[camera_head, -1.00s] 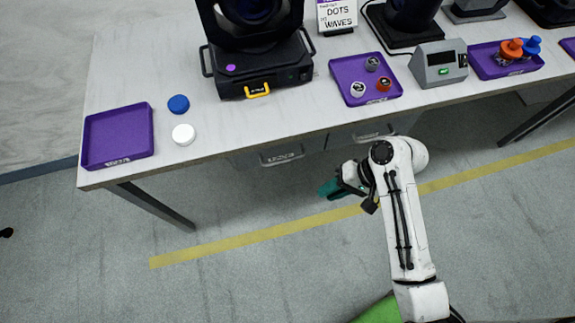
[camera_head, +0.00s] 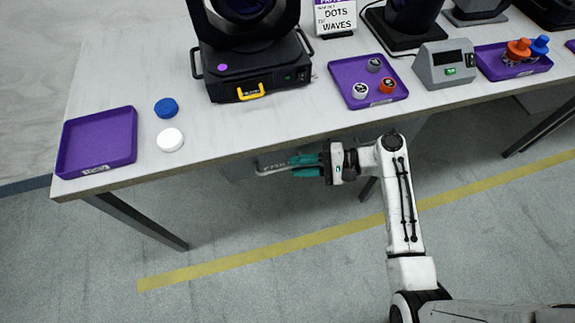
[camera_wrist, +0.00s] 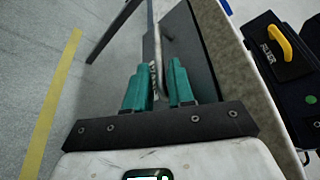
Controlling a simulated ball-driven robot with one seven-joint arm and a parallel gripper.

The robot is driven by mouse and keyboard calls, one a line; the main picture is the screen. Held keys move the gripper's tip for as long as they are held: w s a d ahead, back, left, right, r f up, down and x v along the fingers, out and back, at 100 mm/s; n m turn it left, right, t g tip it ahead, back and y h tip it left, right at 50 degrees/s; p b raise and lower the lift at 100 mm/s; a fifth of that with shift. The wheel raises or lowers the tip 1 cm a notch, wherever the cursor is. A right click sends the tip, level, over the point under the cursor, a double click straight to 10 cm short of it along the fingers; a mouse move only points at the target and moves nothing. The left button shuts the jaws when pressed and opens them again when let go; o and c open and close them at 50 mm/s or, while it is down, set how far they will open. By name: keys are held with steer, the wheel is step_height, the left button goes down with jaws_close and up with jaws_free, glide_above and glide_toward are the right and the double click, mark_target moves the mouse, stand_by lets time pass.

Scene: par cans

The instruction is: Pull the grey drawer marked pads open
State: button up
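A grey drawer (camera_head: 240,168) hangs under the front edge of the table, mostly hidden by the tabletop. Its light handle (camera_head: 272,168) carries dark lettering too small to read surely. My gripper (camera_head: 290,166) reaches it from the right, with two teal fingers spread apart, one above the other. In the wrist view, the handle bar (camera_wrist: 157,50) runs between the fingertips of my gripper (camera_wrist: 160,72). A gap shows beside the right finger; whether the left finger touches the bar is unclear. The drawer's dark grey front (camera_wrist: 188,50) is beside the right finger and looks closed.
The table (camera_head: 230,130) overhangs my gripper closely. On it are an empty purple tray (camera_head: 98,140), blue (camera_head: 166,107) and white (camera_head: 170,139) discs, a black fixture with a yellow handle (camera_head: 251,93), and a purple tray of knobs (camera_head: 345,75). A table leg (camera_head: 140,222) stands left; the floor in front is clear.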

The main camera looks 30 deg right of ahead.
mark_target(287, 166)
steer(key=shift+x, duration=1.9)
steer(key=shift+c, duration=0.3)
jaws_close()
